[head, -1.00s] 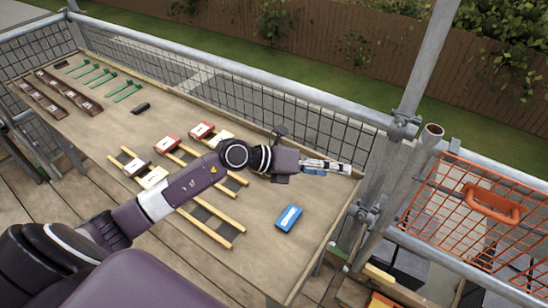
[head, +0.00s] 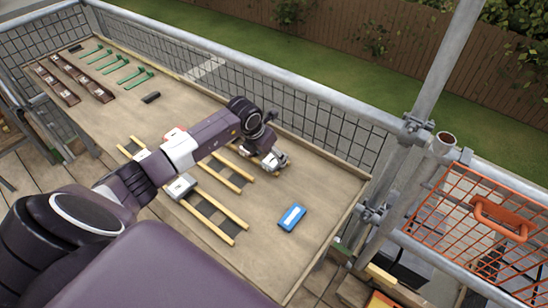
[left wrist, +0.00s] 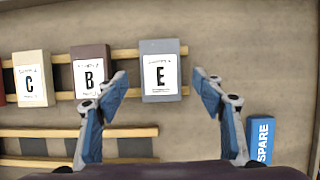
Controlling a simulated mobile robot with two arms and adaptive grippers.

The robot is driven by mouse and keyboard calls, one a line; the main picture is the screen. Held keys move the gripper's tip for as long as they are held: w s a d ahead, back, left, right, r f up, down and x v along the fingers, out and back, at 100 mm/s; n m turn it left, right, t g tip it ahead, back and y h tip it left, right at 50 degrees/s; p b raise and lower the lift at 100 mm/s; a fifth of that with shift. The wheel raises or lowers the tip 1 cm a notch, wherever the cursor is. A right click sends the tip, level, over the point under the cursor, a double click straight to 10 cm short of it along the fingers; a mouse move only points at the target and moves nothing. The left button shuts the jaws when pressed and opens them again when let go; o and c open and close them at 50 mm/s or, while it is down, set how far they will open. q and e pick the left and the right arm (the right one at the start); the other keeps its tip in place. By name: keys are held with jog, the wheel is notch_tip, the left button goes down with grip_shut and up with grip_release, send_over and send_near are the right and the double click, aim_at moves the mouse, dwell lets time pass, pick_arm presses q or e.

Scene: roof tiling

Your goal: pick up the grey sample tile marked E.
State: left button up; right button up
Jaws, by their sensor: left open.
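The grey tile marked E (left wrist: 160,74) lies on the right part of a wooden rack (left wrist: 128,54) in the left wrist view. My left gripper (left wrist: 160,92) is open. In the head view my left gripper (head: 274,161) is low over the far racks, and I cannot make out the E tile there. My right gripper is not in view.
A brown tile B (left wrist: 91,72) sits just left of E, close to the left finger, with a cream tile C (left wrist: 33,78) beyond. A blue SPARE box (left wrist: 260,138) lies right of the gripper. A nearer rack (head: 216,218) and railing (head: 318,95) flank the arm.

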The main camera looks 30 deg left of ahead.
aim_at(274, 160)
pick_arm(q)
jog(key=shift+x, duration=1.15)
jog(key=shift+c, duration=0.5)
jog(key=c, duration=1.3)
